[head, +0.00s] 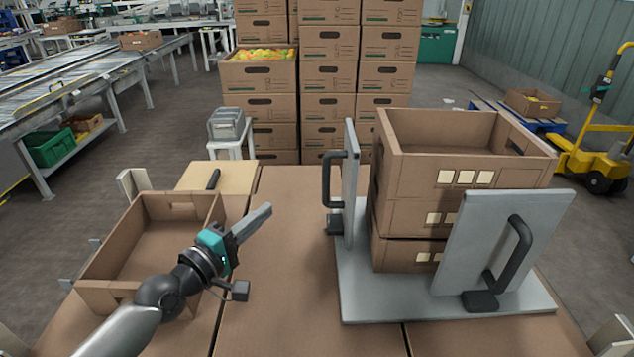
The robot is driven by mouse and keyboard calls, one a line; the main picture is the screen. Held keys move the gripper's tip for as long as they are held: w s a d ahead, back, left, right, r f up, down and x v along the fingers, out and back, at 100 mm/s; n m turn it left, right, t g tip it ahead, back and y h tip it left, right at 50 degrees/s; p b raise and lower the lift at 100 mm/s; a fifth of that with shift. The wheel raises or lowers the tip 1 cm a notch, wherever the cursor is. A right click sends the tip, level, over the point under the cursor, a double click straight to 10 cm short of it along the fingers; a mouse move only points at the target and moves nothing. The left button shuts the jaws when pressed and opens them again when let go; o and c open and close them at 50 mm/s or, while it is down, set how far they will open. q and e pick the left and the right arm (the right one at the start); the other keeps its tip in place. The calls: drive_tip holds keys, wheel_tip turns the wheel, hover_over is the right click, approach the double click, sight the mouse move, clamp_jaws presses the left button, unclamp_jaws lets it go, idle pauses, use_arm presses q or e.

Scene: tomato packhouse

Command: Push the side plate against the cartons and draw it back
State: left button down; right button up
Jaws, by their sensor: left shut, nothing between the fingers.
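A stack of three brown cartons (408,215) stands on a grey metal base plate (360,300) at the right of the table. The stack looks slightly uneven, and the top carton is open. An upright grey side plate (349,170) with a black handle (329,180) stands left of the stack, with a narrow gap between them. A second grey plate (470,240) with a black handle (520,250) stands at the stack's front and hides its lower right part. My left gripper (266,212) is shut and empty, left of the side plate and apart from it. My right gripper is out of view.
An open empty carton (150,250) lies at the table's left, beside my left arm. The table top (285,270) between it and the base plate is clear. Tall carton stacks (328,75) stand behind the table. A yellow pallet truck (598,150) stands far right.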

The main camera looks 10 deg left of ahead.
sight(348, 194)
use_arm(q)
drive_tip(key=s+d+b+x, duration=0.1)
drive_tip(key=d+b+x, duration=0.1)
drive_tip(key=x, duration=1)
drive_tip(key=shift+d+b, duration=0.35)
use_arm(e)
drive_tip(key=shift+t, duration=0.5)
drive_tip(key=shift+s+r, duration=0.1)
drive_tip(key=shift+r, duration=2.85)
use_arm(q)
drive_tip(key=d+p, duration=0.1)
drive_tip(key=d, duration=0.2)
drive_tip(key=w+d+p, duration=0.1)
drive_tip(key=d, duration=0.2)
drive_tip(key=d+p, duration=0.1)
drive_tip(key=d, duration=0.2)
drive_tip(key=shift+w+r, duration=0.15)
drive_tip(key=shift+w, duration=0.2)
drive_tip(key=shift+d, duration=0.1)
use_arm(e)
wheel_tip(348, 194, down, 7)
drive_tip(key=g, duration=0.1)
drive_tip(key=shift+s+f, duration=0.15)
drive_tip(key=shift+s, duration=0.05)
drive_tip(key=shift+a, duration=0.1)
